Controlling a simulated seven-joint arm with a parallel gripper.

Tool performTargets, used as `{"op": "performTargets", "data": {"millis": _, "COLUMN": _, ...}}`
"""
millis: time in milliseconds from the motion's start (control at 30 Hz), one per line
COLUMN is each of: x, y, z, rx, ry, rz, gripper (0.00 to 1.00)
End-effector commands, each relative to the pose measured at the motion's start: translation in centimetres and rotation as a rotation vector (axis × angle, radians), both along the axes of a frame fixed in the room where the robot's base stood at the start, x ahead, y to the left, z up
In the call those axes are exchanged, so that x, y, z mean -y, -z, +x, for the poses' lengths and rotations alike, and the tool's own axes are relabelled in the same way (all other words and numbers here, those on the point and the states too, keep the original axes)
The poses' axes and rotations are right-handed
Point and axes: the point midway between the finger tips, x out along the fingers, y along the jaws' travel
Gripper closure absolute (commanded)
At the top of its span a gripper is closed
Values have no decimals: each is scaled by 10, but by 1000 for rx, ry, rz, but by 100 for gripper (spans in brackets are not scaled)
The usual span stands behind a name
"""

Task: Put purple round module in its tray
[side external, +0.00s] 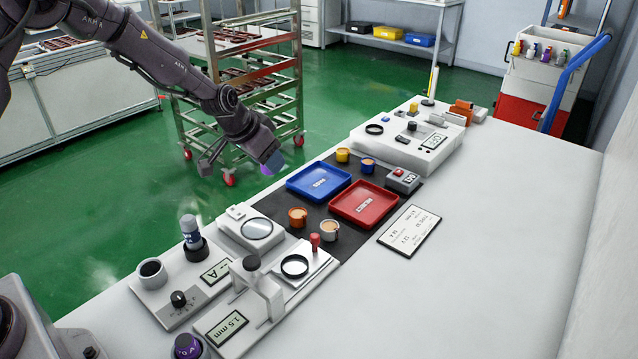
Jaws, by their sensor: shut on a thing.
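My gripper (268,158) hangs in the air left of the blue tray, in line with the table's far edge. It is shut on a small purple thing (267,170), which looks like the purple round module; its shape is mostly hidden by the gripper. The blue tray (295,186) and the red tray (340,210) lie side by side on a dark mat (325,240). Both look empty, with white labels too small to read. Which tray belongs to the module cannot be told. A purple round knob-like piece (187,346) also stands at the bottom edge.
Small orange (298,217), cream (330,231), yellow (342,155) and blue (367,166) pots stand around the trays. Gauge devices (265,285) fill the near left; a white instrument (405,148) stands behind. A label card (409,231) lies right. The table's right side is clear.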

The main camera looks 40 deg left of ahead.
Motion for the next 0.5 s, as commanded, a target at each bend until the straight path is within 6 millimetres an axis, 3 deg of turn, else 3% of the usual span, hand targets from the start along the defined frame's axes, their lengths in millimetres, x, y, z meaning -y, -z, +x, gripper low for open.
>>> {"op": "performTargets", "data": {"millis": 267, "x": -2, "y": 4, "z": 11, "rx": -1, "ry": -103, "rz": -1, "gripper": 87}}
{"op": "performTargets", "data": {"millis": 500, "x": -5, "y": 24, "z": 55, "rx": -1, "ry": -104, "rz": -2, "gripper": 87}}
